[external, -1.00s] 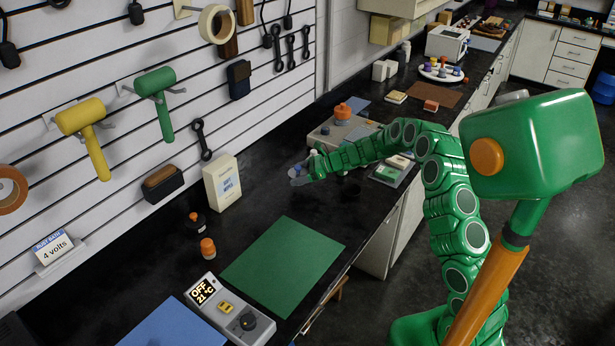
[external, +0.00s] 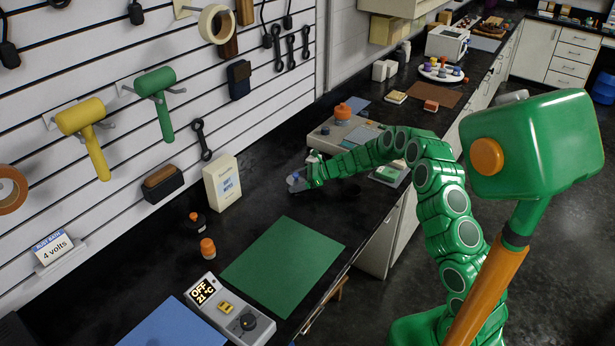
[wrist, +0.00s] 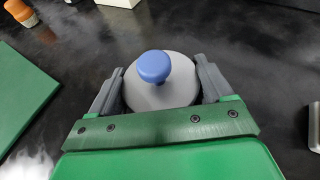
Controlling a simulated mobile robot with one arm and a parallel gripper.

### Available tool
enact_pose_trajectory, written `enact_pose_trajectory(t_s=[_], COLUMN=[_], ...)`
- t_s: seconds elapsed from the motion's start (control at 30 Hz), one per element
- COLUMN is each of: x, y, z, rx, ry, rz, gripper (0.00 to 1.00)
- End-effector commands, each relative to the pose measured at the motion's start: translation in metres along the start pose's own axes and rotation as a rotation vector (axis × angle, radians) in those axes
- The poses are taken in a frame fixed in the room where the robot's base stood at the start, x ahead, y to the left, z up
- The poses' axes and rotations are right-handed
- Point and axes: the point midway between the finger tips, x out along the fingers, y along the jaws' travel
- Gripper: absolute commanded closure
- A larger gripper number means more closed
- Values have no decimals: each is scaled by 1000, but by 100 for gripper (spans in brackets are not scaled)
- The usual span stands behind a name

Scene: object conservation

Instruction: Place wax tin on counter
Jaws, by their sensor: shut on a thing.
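My gripper (external: 300,184) is low over the black counter (external: 265,205), between the white box and the grey keypad device. In the wrist view my gripper (wrist: 158,78) has its two grey fingers on either side of a round grey tin with a blue knob on its lid, which looks like the wax tin (wrist: 160,95). The tin (external: 292,179) shows small and partly hidden at the fingertips in the external view. It looks roughly upright. I cannot tell whether its base touches the counter.
A green mat (external: 285,265) lies in front, beside a grey controller (external: 235,312). A grey keypad device (external: 325,137) is behind. Bare counter surrounds the tin.

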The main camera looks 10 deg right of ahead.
Motion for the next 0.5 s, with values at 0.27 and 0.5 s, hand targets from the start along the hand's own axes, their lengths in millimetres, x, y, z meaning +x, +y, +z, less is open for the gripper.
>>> enact_pose_trajectory(t_s=[0.27, 0.5], x=[1, 1], y=[0, 0], z=[-3, -3], rx=[0, 0], ry=[0, 0], rz=[0, 0], gripper=[2, 0])
